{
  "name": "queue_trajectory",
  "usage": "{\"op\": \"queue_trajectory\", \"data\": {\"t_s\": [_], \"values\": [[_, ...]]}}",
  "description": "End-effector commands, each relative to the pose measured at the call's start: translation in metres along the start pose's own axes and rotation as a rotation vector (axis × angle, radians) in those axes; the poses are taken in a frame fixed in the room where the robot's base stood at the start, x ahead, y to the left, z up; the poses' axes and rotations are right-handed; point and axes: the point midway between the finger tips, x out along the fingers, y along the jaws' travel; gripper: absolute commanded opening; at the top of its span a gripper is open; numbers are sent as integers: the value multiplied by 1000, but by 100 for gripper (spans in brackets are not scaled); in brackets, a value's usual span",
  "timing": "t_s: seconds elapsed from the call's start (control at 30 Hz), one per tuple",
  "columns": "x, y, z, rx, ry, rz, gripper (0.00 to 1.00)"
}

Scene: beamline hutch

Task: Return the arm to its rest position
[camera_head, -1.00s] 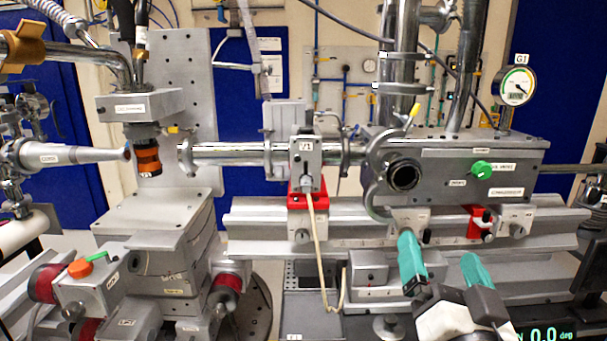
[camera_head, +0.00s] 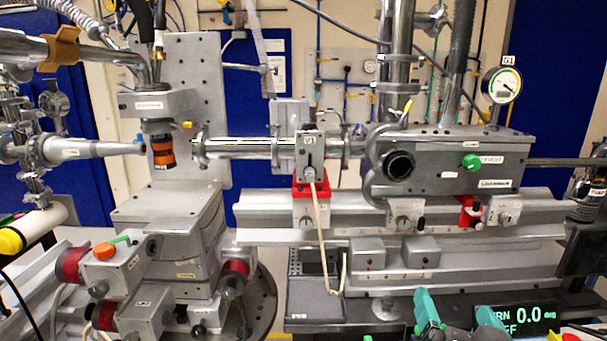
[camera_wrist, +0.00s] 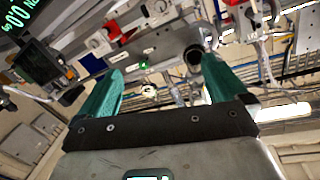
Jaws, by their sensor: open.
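My gripper (camera_head: 457,314) shows at the bottom edge of the head view, below and in front of the rail. Its two teal fingers stand apart with nothing between them. In the wrist view my gripper (camera_wrist: 160,90) also shows open and empty, with the beamline equipment beyond the fingertips. The rest of my arm is below the head view's frame.
A grey chamber with a green knob (camera_head: 470,162) sits on the rail (camera_head: 360,240) above my gripper. A digital display (camera_head: 530,318) stands close to the right of the fingers. A sample stage (camera_head: 165,250) with red knobs is at the left.

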Motion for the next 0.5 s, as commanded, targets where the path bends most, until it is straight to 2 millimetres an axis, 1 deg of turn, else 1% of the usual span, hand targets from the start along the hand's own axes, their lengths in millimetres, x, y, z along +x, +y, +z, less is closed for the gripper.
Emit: {"op": "queue_trajectory", "data": {"t_s": [0.03, 0.07, 0.17, 0.27, 0.3, 0.37, 0.4, 0.47, 0.5], "values": [[-2, 11, 14, -18, -47, 21, 99], [-3, 16, 21, -30, -75, 31, 99], [-10, 39, 54, -77, -198, 70, 99], [-26, 66, 96, -135, -362, 103, 99], [-37, 79, 117, -162, -445, 114, 99], [-56, 97, 148, -204, -579, 120, 99], [-72, 107, 169, -230, -671, 115, 99], [-98, 120, 197, -267, -807, 99, 99], [-117, 128, 215, -288, -897, 81, 99]]}}
